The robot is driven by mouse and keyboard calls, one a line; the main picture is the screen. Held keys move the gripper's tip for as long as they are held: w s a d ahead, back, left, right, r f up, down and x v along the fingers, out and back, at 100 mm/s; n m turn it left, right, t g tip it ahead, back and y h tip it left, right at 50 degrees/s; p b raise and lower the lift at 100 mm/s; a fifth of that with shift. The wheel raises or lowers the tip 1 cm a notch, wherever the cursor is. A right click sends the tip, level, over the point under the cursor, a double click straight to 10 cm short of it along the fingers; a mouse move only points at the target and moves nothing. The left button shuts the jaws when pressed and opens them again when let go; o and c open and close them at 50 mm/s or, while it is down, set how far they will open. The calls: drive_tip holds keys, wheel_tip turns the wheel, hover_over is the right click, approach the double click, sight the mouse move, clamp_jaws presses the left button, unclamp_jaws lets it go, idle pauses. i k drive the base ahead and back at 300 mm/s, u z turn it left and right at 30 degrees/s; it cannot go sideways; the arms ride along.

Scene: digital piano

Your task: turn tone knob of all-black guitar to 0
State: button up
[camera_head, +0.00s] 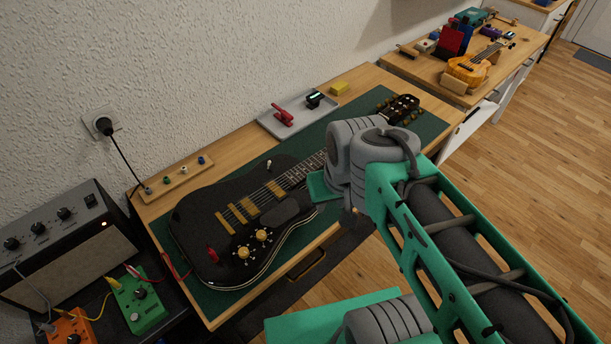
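The all-black guitar (195,213) lies on its back on a dark green mat (428,126) on the wooden workbench, its neck pointing to the upper right. Two gold-coloured knobs show on the near side of its body: one (243,252) nearer the red plug, one (261,235) nearer the neck. Their markings are too small to read, so I cannot tell which is tone or where either points. My arm reaches in from the lower right, its grey joint beside the neck. A dark grey shape beyond its green end, over the guitar's lower edge, may be my gripper; its fingers cannot be made out.
A red plug (212,255) with a cable sits at the guitar's lower left. A grey tray (299,117) with a red tool and a yellow block (339,87) lie behind the guitar. An amplifier (65,250) and pedals stand at left. A ukulele (470,69) lies on the far bench.

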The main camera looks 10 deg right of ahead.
sight(243, 252)
drive_tip(key=k, duration=1.3)
drive_tip(key=u, duration=0.7)
drive_tip(key=i, duration=1.2)
drive_tip(key=z, duration=0.35)
